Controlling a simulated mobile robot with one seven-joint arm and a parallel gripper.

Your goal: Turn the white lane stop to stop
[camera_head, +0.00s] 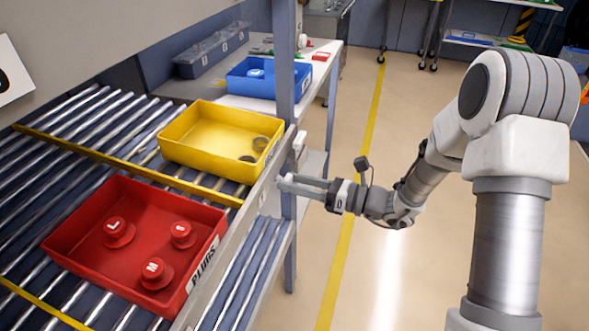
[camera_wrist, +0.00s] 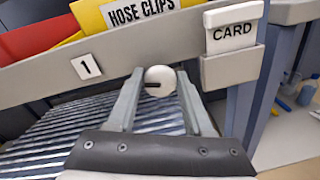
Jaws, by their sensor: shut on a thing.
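A yellow HOSE CLIPS bin (camera_head: 195,153) and a red PLUGS bin (camera_head: 75,236) with several red plugs stand on the rollers. A white CARD holder (camera_wrist: 232,40) is close right of my gripper. A blue post (camera_head: 285,60) stands nearby. The floor behind my arm is clear.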

